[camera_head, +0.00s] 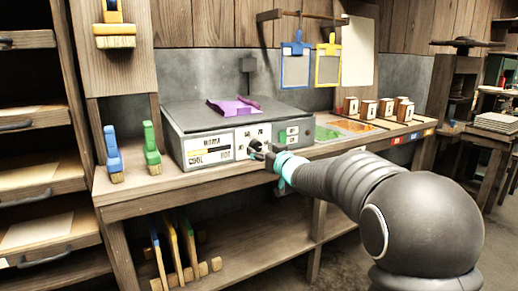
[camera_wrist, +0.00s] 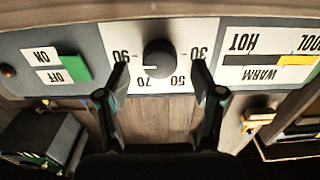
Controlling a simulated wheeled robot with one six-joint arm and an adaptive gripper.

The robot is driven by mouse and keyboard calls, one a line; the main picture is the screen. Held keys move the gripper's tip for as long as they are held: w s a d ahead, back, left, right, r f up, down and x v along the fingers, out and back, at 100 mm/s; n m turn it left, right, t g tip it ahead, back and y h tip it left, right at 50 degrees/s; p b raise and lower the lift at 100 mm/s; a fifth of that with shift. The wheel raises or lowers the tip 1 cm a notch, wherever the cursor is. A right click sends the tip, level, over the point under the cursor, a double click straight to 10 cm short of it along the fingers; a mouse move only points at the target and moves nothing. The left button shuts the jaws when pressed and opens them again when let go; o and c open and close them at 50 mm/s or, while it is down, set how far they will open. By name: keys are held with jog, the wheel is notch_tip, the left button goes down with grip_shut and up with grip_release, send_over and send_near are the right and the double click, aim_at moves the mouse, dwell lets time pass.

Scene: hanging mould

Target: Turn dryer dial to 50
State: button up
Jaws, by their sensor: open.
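The dryer (camera_head: 215,120) is a grey box on the wooden bench, with a control panel on its front. Its dial (camera_wrist: 159,55) is a round black knob on a white plate marked 30, 50, 70 and 90, seen upside down in the wrist view. A short white mark on the knob's edge points left in that view, seemingly between 70 and 90. My gripper (camera_wrist: 160,70) is open, its two fingers on either side of the knob with visible gaps. In the head view my gripper (camera_head: 262,152) is at the panel and partly hides the dial.
Beside the dial are a green ON/OFF switch (camera_wrist: 73,67) and a COOL/WARM/HOT gauge (camera_wrist: 275,60). A purple sheet (camera_head: 233,107) lies on the dryer. Blue (camera_head: 113,152) and green (camera_head: 151,148) brushes stand left; coloured trays (camera_head: 350,125) and small blocks lie right.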

jog(key=shift+x, duration=0.85)
jog(key=c, duration=1.2)
jog(key=shift+o, duration=0.2)
